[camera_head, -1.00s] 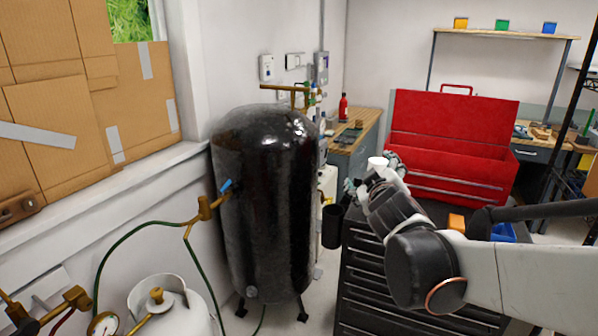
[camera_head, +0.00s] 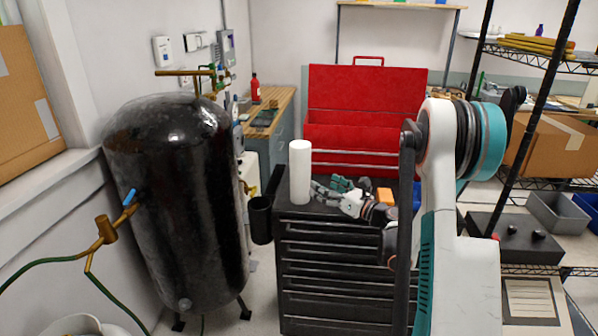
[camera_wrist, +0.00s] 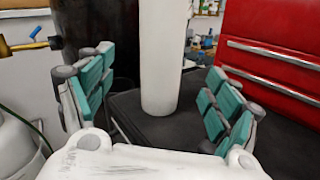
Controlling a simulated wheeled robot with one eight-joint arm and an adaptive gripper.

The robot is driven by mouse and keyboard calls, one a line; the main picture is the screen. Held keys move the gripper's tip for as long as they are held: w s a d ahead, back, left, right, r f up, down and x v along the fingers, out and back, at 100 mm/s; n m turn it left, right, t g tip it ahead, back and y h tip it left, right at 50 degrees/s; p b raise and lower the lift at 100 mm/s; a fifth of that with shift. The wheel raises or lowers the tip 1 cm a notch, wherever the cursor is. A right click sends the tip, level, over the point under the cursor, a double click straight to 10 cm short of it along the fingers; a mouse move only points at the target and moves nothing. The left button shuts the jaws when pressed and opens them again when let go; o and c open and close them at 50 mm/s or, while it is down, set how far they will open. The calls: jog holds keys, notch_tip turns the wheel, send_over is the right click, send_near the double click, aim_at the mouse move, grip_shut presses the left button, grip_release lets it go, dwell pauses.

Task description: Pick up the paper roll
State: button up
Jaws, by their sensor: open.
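The paper roll (camera_head: 300,172) is a white upright cylinder on the left part of the black tool chest's top, in front of the red toolbox. In the wrist view the roll (camera_wrist: 161,60) stands between and beyond the two teal-padded fingers. My gripper (camera_head: 325,188) is to the right of the roll in the head view, low over the chest top. In the wrist view my gripper (camera_wrist: 155,98) is open and empty, with its fingers spread on either side of the roll.
A black cup-like holder (camera_head: 260,220) hangs at the chest's left side. A large black tank (camera_head: 175,200) stands left. A wire shelf (camera_head: 520,60) is at right.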

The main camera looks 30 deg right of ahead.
aim_at(308, 189)
jog(key=f+n, duration=0.1)
jog(key=d+f+n, duration=0.1)
jog(key=f, duration=0.1)
jog(key=s+f+g+y, duration=0.1)
jog(key=f, duration=0.1)
jog(key=shift+d+n, duration=0.15)
jog(key=shift+n, duration=0.25)
jog(key=shift+w+f, duration=0.1)
jog(key=shift+w, duration=0.15)
jog(key=b+x, duration=0.1)
jog(key=x, duration=0.6)
jog(key=shift+b, duration=0.35)
jog(key=shift+r+b+x, duration=0.15)
jog(key=shift+b+x, duration=0.4)
jog(key=shift+x, duration=1)
jog(key=shift+r+b+x, duration=0.2)
jog(key=shift+b+x, duration=0.3)
jog(key=shift+x, duration=1.05)
jog(key=c, duration=1.4)
jog(key=shift+o, duration=0.2)
